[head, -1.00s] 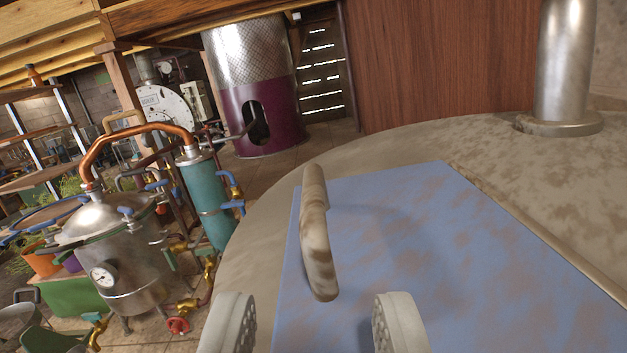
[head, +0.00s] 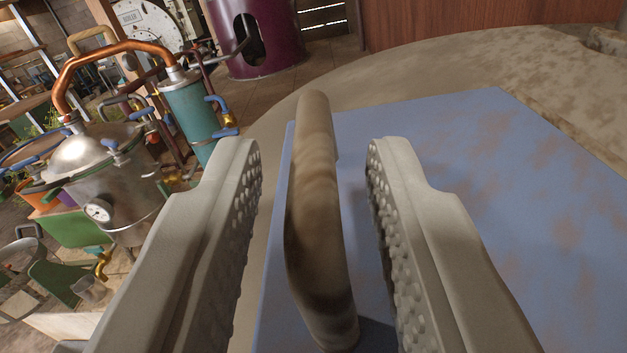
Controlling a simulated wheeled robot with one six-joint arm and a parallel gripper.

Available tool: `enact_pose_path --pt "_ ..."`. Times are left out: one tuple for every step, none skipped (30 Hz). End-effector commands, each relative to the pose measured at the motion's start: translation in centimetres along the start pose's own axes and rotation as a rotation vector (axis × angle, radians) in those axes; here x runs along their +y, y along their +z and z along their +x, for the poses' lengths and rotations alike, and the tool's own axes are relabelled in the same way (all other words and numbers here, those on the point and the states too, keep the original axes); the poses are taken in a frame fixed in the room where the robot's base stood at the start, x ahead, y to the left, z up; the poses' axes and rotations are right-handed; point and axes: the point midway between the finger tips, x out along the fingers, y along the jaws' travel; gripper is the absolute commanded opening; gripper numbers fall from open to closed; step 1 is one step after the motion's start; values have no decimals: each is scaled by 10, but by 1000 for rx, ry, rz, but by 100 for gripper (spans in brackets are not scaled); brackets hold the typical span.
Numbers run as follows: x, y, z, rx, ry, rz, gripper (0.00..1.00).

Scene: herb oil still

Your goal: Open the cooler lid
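The cooler lid (head: 450,160) is a flat blue panel with rusty brown patches, lying flush on a round, stained beige top. A worn beige-brown handle (head: 315,215) stands up near the lid's left edge. My gripper (head: 312,150) is open, with one pale, studded finger on each side of the handle. Gaps show between both fingers and the handle.
The round cooler top (head: 450,70) extends behind and right of the lid. At left stand a steel still pot (head: 105,170) with a copper pipe (head: 110,55) and a teal condenser (head: 195,110). A purple drum (head: 258,40) stands behind.

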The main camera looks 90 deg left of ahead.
Motion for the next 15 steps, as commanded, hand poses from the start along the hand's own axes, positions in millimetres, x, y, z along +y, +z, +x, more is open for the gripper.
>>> enact_pose_path --pt "0 0 0 0 0 0 19" --pt "0 0 0 0 0 0 13" --pt "0 0 0 0 0 0 5" --pt "0 0 0 0 0 0 0" --pt "0 0 0 0 0 0 0" --pt "0 0 0 0 0 0 0" --pt "0 0 0 0 0 0 0" --pt "0 0 0 0 0 0 0" --pt "0 0 0 0 0 0 0" --pt "0 0 0 0 0 1 0" --pt "0 0 0 0 0 2 0" --pt "0 0 0 0 0 4 0" --pt "0 -1 0 0 0 7 0" --pt "0 -2 0 0 0 11 0" --pt "0 -3 0 0 0 18 0"
